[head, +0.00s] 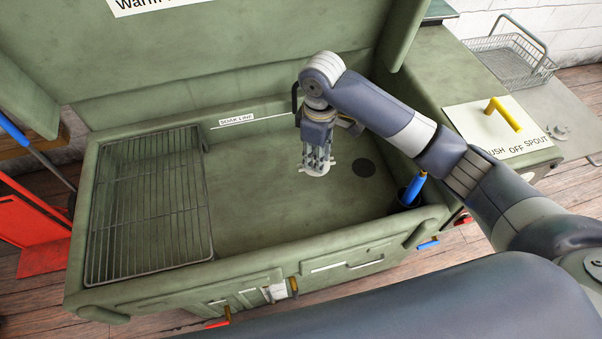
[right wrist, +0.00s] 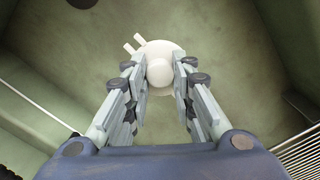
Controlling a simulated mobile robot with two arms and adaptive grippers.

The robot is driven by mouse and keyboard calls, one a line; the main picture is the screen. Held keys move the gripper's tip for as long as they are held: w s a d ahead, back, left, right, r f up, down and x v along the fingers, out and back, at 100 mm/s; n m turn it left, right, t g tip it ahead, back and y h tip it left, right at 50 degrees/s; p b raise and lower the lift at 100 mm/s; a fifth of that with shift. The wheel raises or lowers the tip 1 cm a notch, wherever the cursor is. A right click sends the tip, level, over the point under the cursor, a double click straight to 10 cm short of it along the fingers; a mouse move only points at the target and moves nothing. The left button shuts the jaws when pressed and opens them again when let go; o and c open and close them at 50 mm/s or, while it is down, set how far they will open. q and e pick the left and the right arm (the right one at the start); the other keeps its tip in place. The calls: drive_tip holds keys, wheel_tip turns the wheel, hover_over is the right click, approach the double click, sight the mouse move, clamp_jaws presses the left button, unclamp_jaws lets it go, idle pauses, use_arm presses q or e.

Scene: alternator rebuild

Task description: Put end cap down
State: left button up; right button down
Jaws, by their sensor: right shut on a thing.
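The end cap is a pale, whitish round part with a domed middle and small lugs at its edge. It shows in the right wrist view (right wrist: 160,73) between my fingers, and its pale lower edge shows in the head view (head: 317,171). My right gripper (head: 317,160) points down into the green wash basin (head: 270,210) and is shut on the end cap; the fingers also show in the right wrist view (right wrist: 160,85). I cannot tell whether the cap touches the basin floor. My left gripper is not in view.
A wire rack (head: 150,205) covers the basin's left side. A dark round drain (head: 364,168) lies right of the gripper. A blue-handled tool (head: 413,189) stands in the front right corner. A yellow spout handle (head: 503,114) sits on the right ledge. The basin's middle floor is bare.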

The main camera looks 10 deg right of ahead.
drive_tip(key=shift+f, duration=0.5)
drive_tip(key=shift+w+f+b, duration=0.1)
drive_tip(key=shift+f+b, duration=0.25)
drive_tip(key=shift+f, duration=0.4)
hover_over(315, 188)
wheel_tip(315, 188, down, 4)
drive_tip(key=shift+f, duration=0.75)
wheel_tip(315, 188, down, 4)
drive_tip(key=shift+r+p, duration=0.2)
drive_tip(key=shift+p, duration=0.1)
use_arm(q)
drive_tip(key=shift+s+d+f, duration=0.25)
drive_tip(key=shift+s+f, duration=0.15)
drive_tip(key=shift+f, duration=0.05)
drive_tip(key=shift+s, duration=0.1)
use_arm(e)
drive_tip(key=shift+a, duration=0.1)
drive_tip(key=c, duration=1.3)
unclamp_jaws()
drive_tip(key=shift+f, duration=0.1)
drive_tip(key=shift+c, duration=0.2)
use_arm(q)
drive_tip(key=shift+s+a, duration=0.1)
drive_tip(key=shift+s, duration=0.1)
